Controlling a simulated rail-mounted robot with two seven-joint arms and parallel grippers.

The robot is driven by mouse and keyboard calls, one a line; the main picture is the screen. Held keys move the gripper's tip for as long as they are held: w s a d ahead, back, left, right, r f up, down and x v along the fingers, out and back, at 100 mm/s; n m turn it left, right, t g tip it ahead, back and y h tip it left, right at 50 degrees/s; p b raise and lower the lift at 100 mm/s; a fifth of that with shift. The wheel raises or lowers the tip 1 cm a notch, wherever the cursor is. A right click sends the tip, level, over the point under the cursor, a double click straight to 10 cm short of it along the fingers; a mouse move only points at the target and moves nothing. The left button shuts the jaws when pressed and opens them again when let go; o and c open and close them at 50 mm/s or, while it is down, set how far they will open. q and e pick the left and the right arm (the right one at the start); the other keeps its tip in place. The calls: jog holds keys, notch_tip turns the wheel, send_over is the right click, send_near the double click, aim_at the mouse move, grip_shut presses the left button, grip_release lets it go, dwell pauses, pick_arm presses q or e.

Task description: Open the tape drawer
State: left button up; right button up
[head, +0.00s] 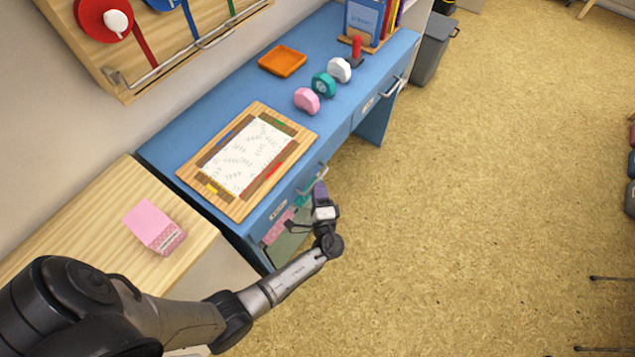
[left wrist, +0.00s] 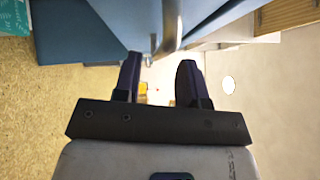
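The blue desk (head: 208,115) has two drawer fronts along its side, each with a metal handle and a small label too small to read. The nearer drawer's handle (head: 313,181) is beside my left gripper (head: 318,208). In the left wrist view the gripper's dark fingers (left wrist: 158,78) stand apart, with a metal handle (left wrist: 171,25) at the top, in line with the gap between them. I cannot tell whether they touch it. The farther drawer's handle (head: 394,86) is clear of the arm. Both drawers look closed. My right gripper is out of view.
On the desk are a wooden board with patterned paper (head: 244,157), an orange tray (head: 282,60), pink, teal and white tape dispensers (head: 323,85), and a red-handled stamp (head: 356,47). A pink note box (head: 157,228) sits on the wooden cabinet.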

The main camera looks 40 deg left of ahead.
pick_arm(q)
jog(key=shift+x, duration=1.55)
grip_shut()
